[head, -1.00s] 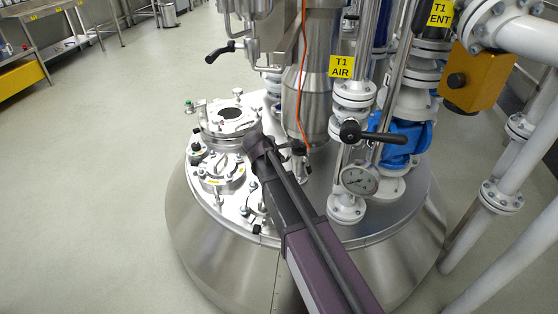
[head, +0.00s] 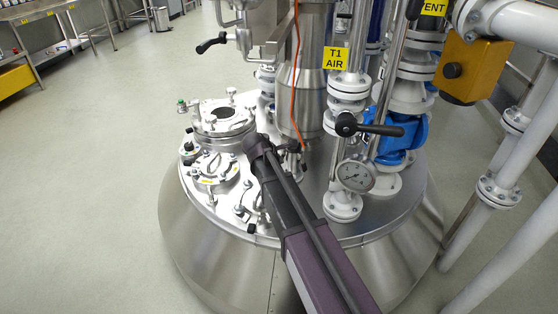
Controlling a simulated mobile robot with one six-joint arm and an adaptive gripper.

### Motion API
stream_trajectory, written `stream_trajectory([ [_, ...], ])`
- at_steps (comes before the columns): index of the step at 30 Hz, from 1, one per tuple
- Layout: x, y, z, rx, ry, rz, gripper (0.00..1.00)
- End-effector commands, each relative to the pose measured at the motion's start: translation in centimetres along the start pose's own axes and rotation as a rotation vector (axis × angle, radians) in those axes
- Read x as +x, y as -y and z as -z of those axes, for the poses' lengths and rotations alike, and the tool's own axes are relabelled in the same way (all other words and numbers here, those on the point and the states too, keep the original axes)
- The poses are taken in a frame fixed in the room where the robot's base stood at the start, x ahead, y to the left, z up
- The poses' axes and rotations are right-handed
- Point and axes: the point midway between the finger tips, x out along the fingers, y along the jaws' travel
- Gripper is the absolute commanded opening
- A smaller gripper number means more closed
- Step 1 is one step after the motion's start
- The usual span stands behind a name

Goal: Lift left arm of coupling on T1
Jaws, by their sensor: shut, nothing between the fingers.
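T1 is a domed steel vessel (head: 205,250) in the middle of the head view, with a yellow T1 AIR label (head: 335,58) on its pipework. An orange hose (head: 296,75) hangs down to a small dark-and-metal fitting (head: 293,147) on the lid, which may be the coupling. Its left arm cannot be made out clearly. My arm reaches from the bottom edge up over the lid, and its dark end lies just left of that fitting. My gripper cannot be made out and seems hidden behind my arm's end.
A round manway (head: 223,114) stands left of my arm's end, with a smaller clamped port (head: 215,170) below it. A black-handled valve (head: 348,125) and a gauge (head: 355,177) stand to the right. White pipes (head: 510,160) line the far right. The floor (head: 95,160) at left is clear.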

Motion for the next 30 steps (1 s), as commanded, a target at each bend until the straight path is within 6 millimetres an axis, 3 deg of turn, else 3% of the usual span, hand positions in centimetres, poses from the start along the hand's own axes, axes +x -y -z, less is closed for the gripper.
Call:
stream_trajectory([
  [6, 0.8, 0.2, 0.3, 0.001, 0.003, -0.002, 0.0],
  [18, 0.7, 0.3, 0.4, 0.0, 0.001, -0.002, 0.0],
  [30, -1.1, 1.7, 1.8, -0.001, 0.001, -0.002, 0.0],
])
